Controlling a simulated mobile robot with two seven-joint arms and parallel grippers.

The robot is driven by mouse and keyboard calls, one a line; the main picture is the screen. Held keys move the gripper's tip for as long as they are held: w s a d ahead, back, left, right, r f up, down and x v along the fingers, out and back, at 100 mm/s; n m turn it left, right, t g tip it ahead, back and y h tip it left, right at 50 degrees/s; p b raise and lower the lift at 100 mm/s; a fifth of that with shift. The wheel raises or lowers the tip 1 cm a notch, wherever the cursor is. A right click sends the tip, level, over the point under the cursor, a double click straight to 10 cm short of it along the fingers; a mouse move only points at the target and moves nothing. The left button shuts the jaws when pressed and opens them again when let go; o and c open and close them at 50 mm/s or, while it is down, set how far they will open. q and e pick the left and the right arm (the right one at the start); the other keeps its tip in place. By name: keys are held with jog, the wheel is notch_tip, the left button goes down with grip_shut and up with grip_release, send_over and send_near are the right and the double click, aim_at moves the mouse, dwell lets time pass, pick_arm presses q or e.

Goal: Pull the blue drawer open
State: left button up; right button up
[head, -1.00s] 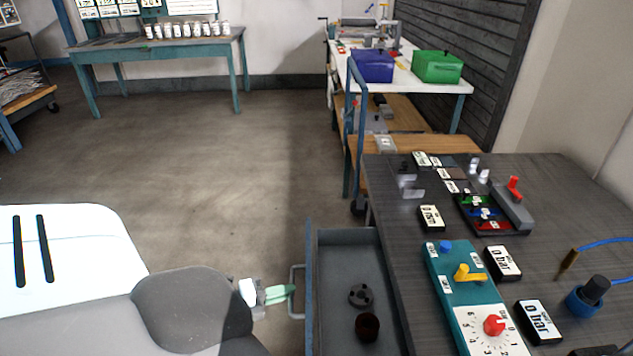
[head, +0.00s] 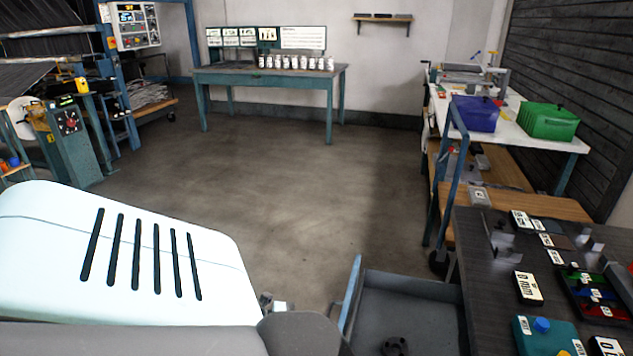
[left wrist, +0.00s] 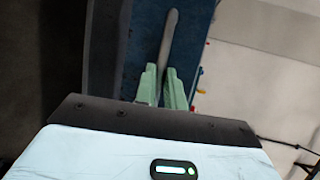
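The drawer stands pulled out from the dark bench, its blue front (head: 350,292) edge-on in the head view and its grey inside (head: 405,310) visible, with a dark round part (head: 394,346) in it. In the left wrist view the blue drawer front (left wrist: 190,45) carries a grey bar handle (left wrist: 168,40). My left gripper (left wrist: 161,72) has its green fingers close together on either side of the handle's lower part. In the head view my arm hides the fingers and handle. My right gripper is in neither view.
The dark bench (head: 475,265) holds labelled blocks and a teal control box (head: 545,335). A white table with a blue bin (head: 474,113) and green bin (head: 548,121) stands behind it. The floor (head: 270,190) beyond my arm is clear.

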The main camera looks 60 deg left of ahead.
pick_arm(q)
jog(key=o, duration=0.4)
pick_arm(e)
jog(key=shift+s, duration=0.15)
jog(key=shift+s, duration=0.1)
pick_arm(q)
jog(key=v, duration=0.7)
jog(key=shift+s+a+r+b, duration=0.1)
jog(key=shift+s+r+b, duration=0.05)
jog(key=shift+s+b, duration=0.2)
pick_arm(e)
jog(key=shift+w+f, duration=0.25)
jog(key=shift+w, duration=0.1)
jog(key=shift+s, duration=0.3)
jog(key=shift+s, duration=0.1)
